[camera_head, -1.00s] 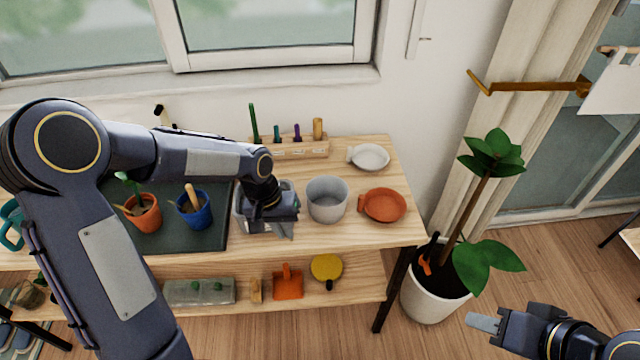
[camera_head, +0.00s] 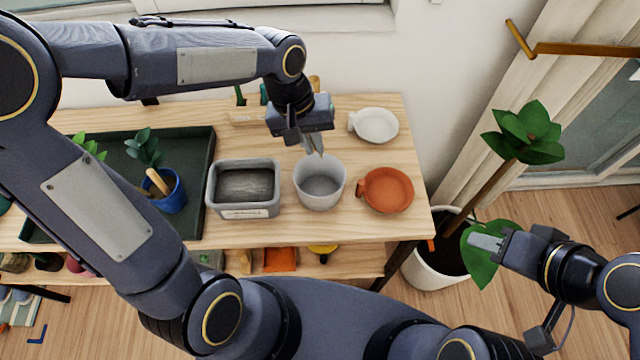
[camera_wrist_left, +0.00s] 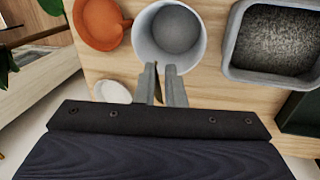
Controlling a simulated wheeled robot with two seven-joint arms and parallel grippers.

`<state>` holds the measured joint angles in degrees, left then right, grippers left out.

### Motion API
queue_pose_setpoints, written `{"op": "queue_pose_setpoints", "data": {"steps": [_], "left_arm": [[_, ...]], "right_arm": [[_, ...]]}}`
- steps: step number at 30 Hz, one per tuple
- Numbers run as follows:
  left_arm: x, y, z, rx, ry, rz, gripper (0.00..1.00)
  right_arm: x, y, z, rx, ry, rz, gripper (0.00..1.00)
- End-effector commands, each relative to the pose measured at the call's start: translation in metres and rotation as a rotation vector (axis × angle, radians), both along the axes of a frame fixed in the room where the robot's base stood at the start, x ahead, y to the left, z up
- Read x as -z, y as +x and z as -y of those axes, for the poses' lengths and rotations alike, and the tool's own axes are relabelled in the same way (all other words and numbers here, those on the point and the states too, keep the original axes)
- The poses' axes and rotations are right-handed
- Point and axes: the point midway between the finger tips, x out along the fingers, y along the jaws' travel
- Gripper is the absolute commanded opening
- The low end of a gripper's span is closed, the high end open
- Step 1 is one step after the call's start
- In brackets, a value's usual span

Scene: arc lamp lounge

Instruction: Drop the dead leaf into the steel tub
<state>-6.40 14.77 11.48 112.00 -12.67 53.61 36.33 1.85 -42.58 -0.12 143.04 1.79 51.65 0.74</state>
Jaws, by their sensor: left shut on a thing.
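The round grey tub (camera_head: 320,196), which I take for the steel tub, stands on the wooden bench top and looks empty. It also shows in the left wrist view (camera_wrist_left: 140,38). My left gripper (camera_head: 314,150) points down just above the tub's back rim. It is shut on a thin brown sliver, the dead leaf (camera_wrist_left: 158,88), seen nearly edge-on between the fingers in the left wrist view and mostly hidden by them. My right gripper (camera_head: 486,243) is off to the right, in front of the floor plant; its finger gap is not visible.
A rectangular grey container (camera_head: 243,211) with dark grainy filling stands left of the tub. A terracotta dish (camera_head: 388,191) and a white dish (camera_head: 376,126) are to its right. A dark tray (camera_head: 200,165) holds a blue pot (camera_head: 170,190). A potted plant (camera_head: 440,265) stands beyond the bench.

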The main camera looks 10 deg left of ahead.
Motion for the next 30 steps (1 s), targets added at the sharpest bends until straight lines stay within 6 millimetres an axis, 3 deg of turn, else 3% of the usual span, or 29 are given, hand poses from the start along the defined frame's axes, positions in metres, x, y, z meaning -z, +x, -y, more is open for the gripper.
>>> {"op": "queue_pose_setpoints", "data": {"steps": [1,6,17,18,24,30], "left_arm": [[0.012,0.000,0.000,0.000,0.001,-0.001,0.00],[0.031,0.000,0.000,0.000,0.000,-0.001,0.00],[0.036,0.000,0.000,0.001,0.000,0.000,0.00],[0.036,0.000,0.000,0.001,0.000,0.000,0.11],[0.036,0.000,0.000,0.001,0.000,0.000,0.35],[0.036,0.000,0.000,0.001,0.000,0.000,0.35]], "right_arm": [[0.011,0.000,0.000,0.000,0.000,0.000,0.36],[0.026,0.000,0.000,0.000,0.000,0.000,0.36],[0.030,0.000,0.000,0.000,0.000,0.000,0.36],[0.029,0.000,0.000,0.000,0.000,0.000,0.36],[0.029,0.000,0.000,0.000,0.000,0.000,0.36],[0.029,0.000,0.000,0.000,0.000,0.000,0.36]]}}
